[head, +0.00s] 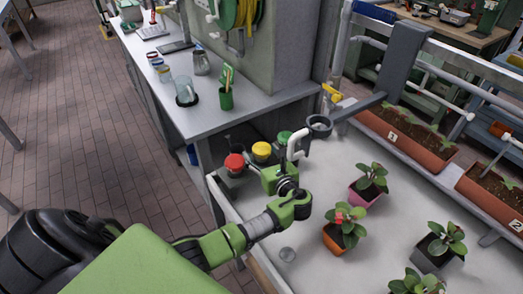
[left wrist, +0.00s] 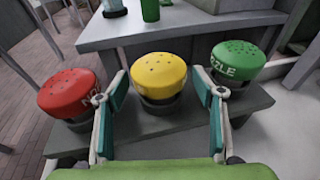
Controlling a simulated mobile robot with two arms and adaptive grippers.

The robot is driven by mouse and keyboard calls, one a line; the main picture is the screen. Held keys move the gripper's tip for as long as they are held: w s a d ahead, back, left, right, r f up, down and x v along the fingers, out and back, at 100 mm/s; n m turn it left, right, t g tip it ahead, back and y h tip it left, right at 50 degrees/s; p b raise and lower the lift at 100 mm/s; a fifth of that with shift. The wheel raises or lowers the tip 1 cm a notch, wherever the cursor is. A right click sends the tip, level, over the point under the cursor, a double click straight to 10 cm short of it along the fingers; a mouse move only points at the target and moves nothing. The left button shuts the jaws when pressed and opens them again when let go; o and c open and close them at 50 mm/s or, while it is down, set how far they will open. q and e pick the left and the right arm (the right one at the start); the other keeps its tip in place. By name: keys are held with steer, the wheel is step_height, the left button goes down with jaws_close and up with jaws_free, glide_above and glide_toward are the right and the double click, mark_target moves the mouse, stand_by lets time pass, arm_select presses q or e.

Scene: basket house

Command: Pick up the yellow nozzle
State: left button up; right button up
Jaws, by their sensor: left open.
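The yellow nozzle (head: 261,150) stands upright between a red nozzle (head: 234,162) and a green nozzle (head: 284,137) on a small grey shelf. In the left wrist view the yellow nozzle (left wrist: 158,76) sits between and beyond my open left fingers (left wrist: 163,100). The red nozzle (left wrist: 68,93) is to its left and the green nozzle (left wrist: 237,62) to its right. My left fingers show in front of parts of the red and green nozzles. In the head view my left gripper (head: 272,178) is just in front of the row. My right gripper does not show.
A grey counter (head: 215,118) behind holds a green cup (head: 226,98), a glass jug (head: 184,88) and other vessels. Several potted plants (head: 368,180) stand on the white bench (head: 310,262) to the right. A grey ring holder (head: 319,124) juts in near the green nozzle.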

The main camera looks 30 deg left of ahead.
arm_select(q)
steer(key=c, duration=1.2)
steer(key=shift+r, duration=0.1)
